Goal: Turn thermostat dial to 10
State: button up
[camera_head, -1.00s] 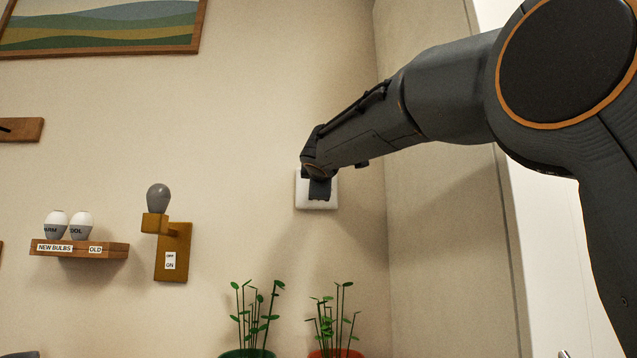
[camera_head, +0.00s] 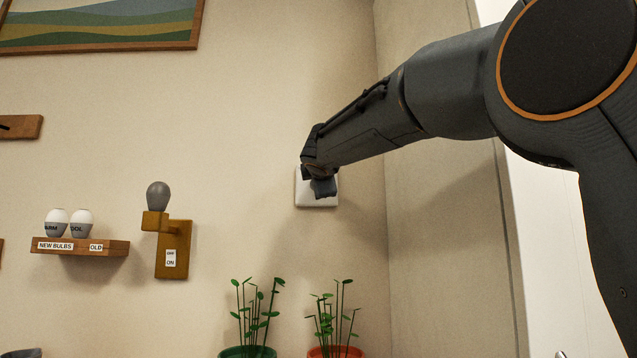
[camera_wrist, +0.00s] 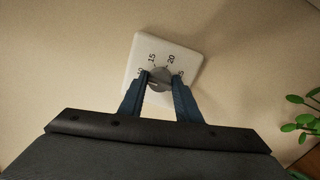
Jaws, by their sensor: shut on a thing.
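The thermostat is a white square plate (camera_wrist: 191,63) on the wall, tilted in the wrist view. It also shows in the head view (camera_head: 303,190), mostly behind my gripper. Its grey round dial (camera_wrist: 160,74) sits at the middle of the plate. The marks 15 and 20 are readable above the dial. The marks to the left and right are partly hidden by my fingers. My gripper (camera_wrist: 160,80) is shut on the dial, with one blue finger on each side. In the head view my gripper (camera_head: 322,188) covers the dial.
Two potted plants (camera_head: 255,315) (camera_head: 332,318) stand below the thermostat. A bulb holder with a switch (camera_head: 172,250) and a shelf with two bulbs (camera_head: 80,248) are to the left. A wall corner is close on the right.

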jog(key=o, duration=1.1)
jog(key=shift+c, duration=0.2)
jog(key=s+b, duration=0.2)
jog(key=s, duration=0.6)
